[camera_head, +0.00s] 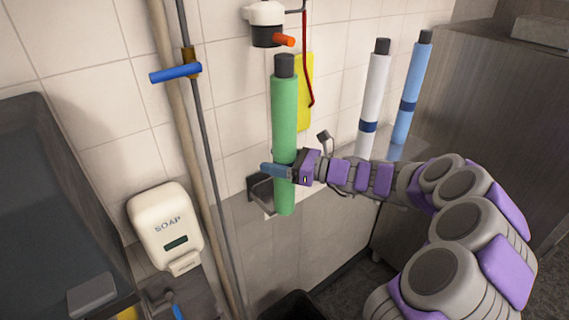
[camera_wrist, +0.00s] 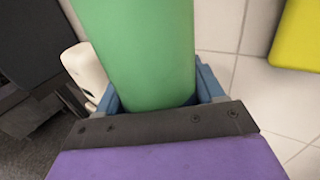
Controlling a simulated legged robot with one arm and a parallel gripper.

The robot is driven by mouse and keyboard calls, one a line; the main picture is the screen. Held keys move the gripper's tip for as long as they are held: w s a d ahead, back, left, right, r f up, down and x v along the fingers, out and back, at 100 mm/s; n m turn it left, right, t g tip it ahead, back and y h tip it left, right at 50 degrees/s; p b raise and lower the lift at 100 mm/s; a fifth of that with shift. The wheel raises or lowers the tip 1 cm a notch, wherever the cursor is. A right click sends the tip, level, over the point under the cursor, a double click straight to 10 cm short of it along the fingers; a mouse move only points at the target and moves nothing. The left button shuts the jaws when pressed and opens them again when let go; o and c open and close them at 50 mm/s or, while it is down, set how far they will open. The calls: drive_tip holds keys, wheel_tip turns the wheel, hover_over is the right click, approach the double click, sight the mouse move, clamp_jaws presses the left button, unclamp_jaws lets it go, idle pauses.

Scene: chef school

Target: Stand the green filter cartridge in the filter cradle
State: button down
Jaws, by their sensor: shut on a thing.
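The green filter cartridge (camera_head: 284,110) is a long green cylinder with a black cap. It stands about upright in front of the tiled wall. My gripper (camera_head: 277,170) is shut around its lower part, with blue fingers on either side. In the wrist view the green cartridge (camera_wrist: 140,50) fills the middle between the blue fingers of my gripper (camera_wrist: 160,95). A dark bracket on the wall (camera_head: 258,188), which looks like the filter cradle, shows behind and left of the cartridge's lower end. The cartridge partly hides it, and I cannot tell whether they touch.
A white filter head with an orange handle (camera_head: 267,22) hangs above the cartridge. White (camera_head: 374,95) and blue (camera_head: 410,90) cylinders stand to the right. A soap dispenser (camera_head: 165,225), a vertical pipe (camera_head: 184,130) and a blue-handled valve (camera_head: 175,73) are to the left.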

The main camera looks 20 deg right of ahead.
drive_tip(key=w+a, duration=0.1)
drive_tip(key=w, duration=0.1)
drive_tip(key=w+a, duration=0.1)
drive_tip(key=w, duration=0.3)
drive_tip(key=shift+w+a+f+b, duration=0.2)
drive_tip(key=shift+a+f+b, duration=0.15)
drive_tip(key=shift+a+f, duration=0.05)
drive_tip(key=shift+d+f, duration=0.3)
drive_tip(key=shift+d, duration=0.05)
drive_tip(key=shift+a, duration=0.15)
drive_tip(key=shift+c, duration=0.3)
unclamp_jaws()
drive_tip(key=shift+s, duration=0.15)
